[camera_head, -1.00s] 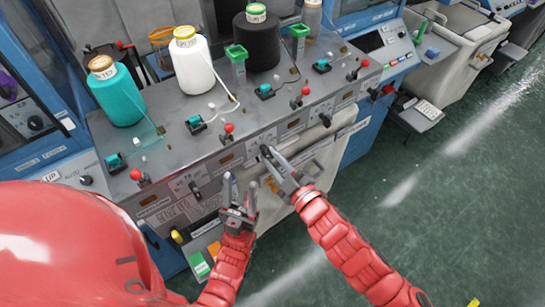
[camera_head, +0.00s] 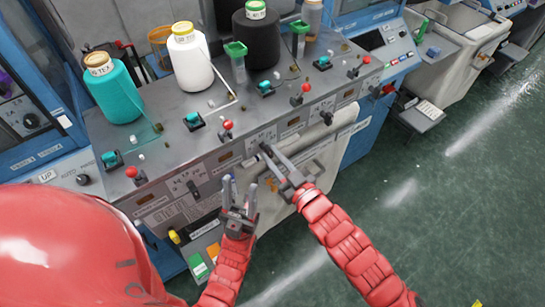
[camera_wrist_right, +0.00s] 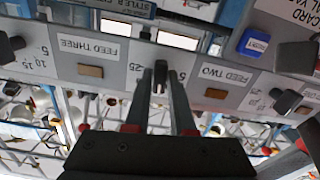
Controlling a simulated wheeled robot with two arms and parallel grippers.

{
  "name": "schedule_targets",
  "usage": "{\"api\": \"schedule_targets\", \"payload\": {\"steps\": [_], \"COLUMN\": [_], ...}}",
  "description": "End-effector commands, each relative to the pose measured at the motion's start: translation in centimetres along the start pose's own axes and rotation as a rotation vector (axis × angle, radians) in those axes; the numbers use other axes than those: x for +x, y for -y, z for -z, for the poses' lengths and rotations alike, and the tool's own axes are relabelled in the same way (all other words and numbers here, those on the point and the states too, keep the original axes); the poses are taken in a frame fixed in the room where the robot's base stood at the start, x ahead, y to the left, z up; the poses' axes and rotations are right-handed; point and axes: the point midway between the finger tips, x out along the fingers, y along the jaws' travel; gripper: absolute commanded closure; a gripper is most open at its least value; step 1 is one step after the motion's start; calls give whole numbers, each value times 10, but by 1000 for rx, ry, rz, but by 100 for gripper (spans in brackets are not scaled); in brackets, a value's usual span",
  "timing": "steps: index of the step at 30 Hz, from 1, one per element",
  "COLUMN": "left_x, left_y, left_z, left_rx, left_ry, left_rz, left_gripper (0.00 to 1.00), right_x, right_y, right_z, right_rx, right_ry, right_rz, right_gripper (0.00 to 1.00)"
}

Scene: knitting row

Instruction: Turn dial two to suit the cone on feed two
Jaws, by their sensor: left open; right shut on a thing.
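The white cone (camera_head: 191,66) stands on the machine top, second from the left, with a yellow-rimmed label on top too small to read. Dial two (camera_wrist_right: 159,76) is a dark knob on the grey front panel, between the FEED THREE and FEED TWO labels, with 25 and 5 marked beside it. My right gripper (camera_head: 268,151) is shut on it, one finger on each side; the fingers also show in the right wrist view (camera_wrist_right: 160,96). They hide most of the dial in the head view. My left gripper (camera_head: 239,190) is open and empty, in front of the panel.
A teal cone (camera_head: 116,92) and a black cone (camera_head: 256,42) stand either side of the white one. Another dial (camera_head: 194,188) is on the panel to the left, one (camera_head: 327,118) to the right. Red-knobbed levers (camera_head: 226,126) line the top edge.

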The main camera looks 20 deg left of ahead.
Motion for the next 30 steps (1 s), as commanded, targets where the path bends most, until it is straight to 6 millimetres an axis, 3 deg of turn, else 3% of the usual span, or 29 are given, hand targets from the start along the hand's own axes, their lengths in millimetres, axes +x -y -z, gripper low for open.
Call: {"api": "schedule_targets", "payload": {"steps": [9, 23, 24, 28, 30], "left_x": [-6, -6, -6, -6, -6], "left_y": [0, 0, 0, 0, 0], "left_z": [-1, -1, -1, -1, -1], "left_rx": [0, 0, 0, 0, 0], "left_ry": [0, 0, 0, 0, 0], "left_rz": [0, 0, 0, 0, 0], "left_gripper": [50, 50, 50, 50, 50], "right_x": [0, 0, 0, 0, 0], "right_y": [0, 0, 0, 0, 0], "right_z": [-1, -1, -1, -1, -1], "right_rx": [107, 120, 120, 120, 120], "right_ry": [1, 3, 2, 2, 2], "right_rz": [0, -1, -1, -1, -1], "right_gripper": [100, 100, 74, 51, 48]}}
